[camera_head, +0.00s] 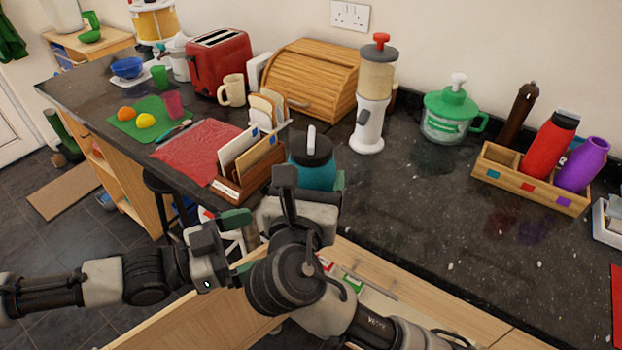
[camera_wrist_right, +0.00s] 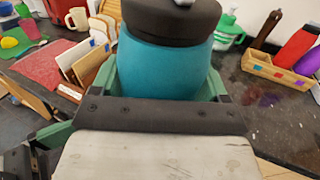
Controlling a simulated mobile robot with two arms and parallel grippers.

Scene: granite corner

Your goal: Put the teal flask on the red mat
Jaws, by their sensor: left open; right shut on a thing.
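The teal flask (camera_head: 313,170) has a black lid with a pale top and is upright near the counter's front edge. My right gripper (camera_head: 312,185) is shut on it; the wrist view shows the flask (camera_wrist_right: 165,66) between green fingers on either side. Whether its base touches the counter is hidden by my arm. The red mat (camera_head: 197,150) lies flat on the counter to the left, beyond the letter rack, and shows at the left of the wrist view (camera_wrist_right: 38,66). My left gripper (camera_head: 236,246) is open and empty in front of the counter, below its edge.
A wooden letter rack (camera_head: 248,176) with envelopes stands between the flask and the mat, on the mat's right corner area. A toast rack (camera_head: 268,108) and mug (camera_head: 232,90) stand behind. A wooden crate (camera_head: 530,184) holds bottles at right. The counter right of the flask is clear.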

